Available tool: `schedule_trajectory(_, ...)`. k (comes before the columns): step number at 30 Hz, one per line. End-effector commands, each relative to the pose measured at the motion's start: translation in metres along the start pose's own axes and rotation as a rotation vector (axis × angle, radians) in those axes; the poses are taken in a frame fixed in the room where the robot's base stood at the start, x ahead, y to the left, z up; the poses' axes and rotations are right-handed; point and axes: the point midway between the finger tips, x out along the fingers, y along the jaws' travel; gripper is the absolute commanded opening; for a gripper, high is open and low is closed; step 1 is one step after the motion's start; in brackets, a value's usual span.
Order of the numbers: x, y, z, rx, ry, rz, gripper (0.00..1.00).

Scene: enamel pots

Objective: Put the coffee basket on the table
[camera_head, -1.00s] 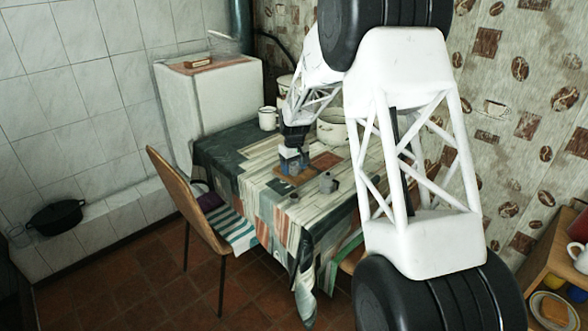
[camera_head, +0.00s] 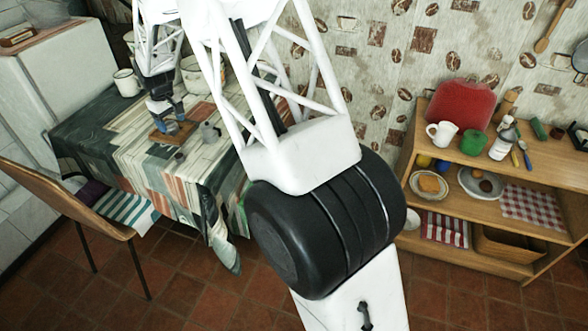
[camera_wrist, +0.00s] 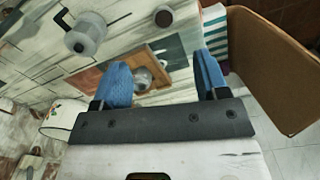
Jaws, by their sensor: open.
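My gripper (camera_head: 170,122) is low over the wooden board (camera_head: 186,130) on the table. In the wrist view its two blue fingers (camera_wrist: 162,62) are apart, with nothing held between them. A small silvery round piece (camera_wrist: 142,78), perhaps the coffee basket, is on the board (camera_wrist: 158,52) near the left finger; its exact kind is unclear. A grey metal pot part with a handle (camera_wrist: 86,36) stands on the table, and shows in the head view too (camera_head: 210,132). A small dark round piece (camera_wrist: 163,18) lies beside it. The table (camera_head: 110,120) has a patterned cloth.
A white mug (camera_head: 126,82) and a pale pot (camera_head: 192,72) stand at the table's back. A chair (camera_head: 70,210) is at the front left. A wooden shelf (camera_head: 545,175) with dishes stands at the right. Bare cloth lies left of the board.

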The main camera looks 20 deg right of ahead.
Motion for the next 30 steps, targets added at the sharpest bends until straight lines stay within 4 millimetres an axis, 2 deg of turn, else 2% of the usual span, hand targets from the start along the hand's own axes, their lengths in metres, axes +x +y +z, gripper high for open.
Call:
schedule_trajectory(1, -0.011, 0.001, 0.008, 0.009, 0.006, 0.002, 0.68)
schedule_trajectory(12, -0.083, 0.0, 0.085, 0.088, 0.035, 0.014, 0.68)
schedule_trajectory(30, -0.171, -0.018, 0.223, 0.222, 0.086, 0.032, 0.68)
